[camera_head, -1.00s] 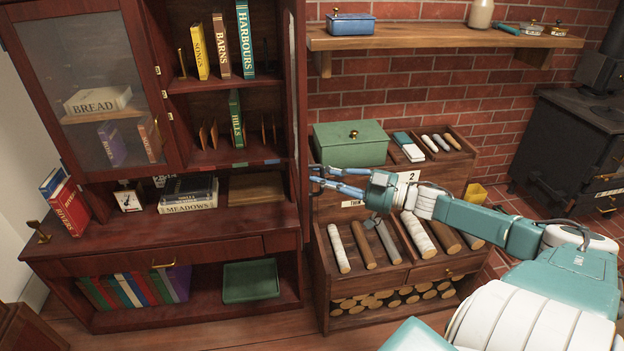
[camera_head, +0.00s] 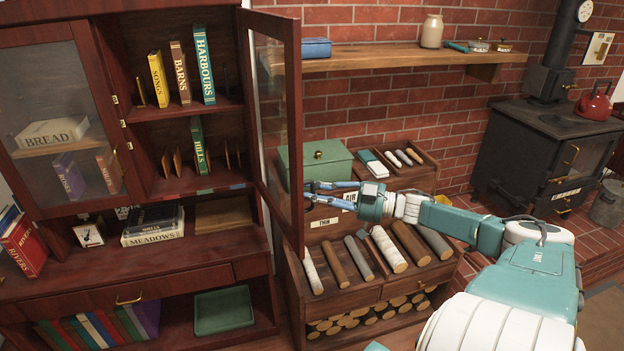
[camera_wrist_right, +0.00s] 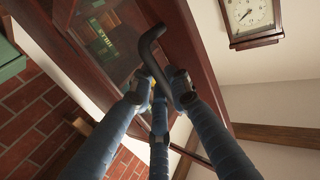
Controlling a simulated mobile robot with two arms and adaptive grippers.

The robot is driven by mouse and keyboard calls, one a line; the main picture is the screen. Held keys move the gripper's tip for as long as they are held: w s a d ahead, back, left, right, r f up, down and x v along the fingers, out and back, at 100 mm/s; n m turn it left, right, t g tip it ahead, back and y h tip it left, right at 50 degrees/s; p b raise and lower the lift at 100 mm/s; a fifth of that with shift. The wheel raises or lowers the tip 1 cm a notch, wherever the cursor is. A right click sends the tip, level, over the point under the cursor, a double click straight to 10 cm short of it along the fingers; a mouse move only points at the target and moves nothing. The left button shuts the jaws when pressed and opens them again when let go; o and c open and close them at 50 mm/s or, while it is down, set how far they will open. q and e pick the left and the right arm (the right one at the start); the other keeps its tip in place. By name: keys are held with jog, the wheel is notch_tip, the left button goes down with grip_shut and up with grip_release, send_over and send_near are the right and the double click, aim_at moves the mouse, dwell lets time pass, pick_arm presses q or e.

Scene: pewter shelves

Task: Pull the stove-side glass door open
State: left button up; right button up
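The stove-side glass door (camera_head: 273,120) is the right door of the red-brown cabinet. It stands swung out from the cabinet, with its free edge towards me and its inner side showing. My right gripper (camera_head: 312,192) is at the door's free edge, on the stove side. In the right wrist view, its blue fingers (camera_wrist_right: 158,92) close around a dark hooked handle (camera_wrist_right: 151,48) on the door, with glass behind. The exact finger contact is hard to see. My left gripper is not in view.
The left glass door (camera_head: 62,125) is closed. A wall shelf (camera_head: 400,57) is above. The black stove (camera_head: 545,155) is at the right.

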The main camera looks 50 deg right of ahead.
jog(key=shift+o, duration=1.3)
jog(key=shift+s+f, duration=0.1)
jog(key=shift+f, duration=0.15)
jog(key=shift+d+r, duration=0.1)
jog(key=shift+r, duration=0.05)
jog(key=v, duration=1.2)
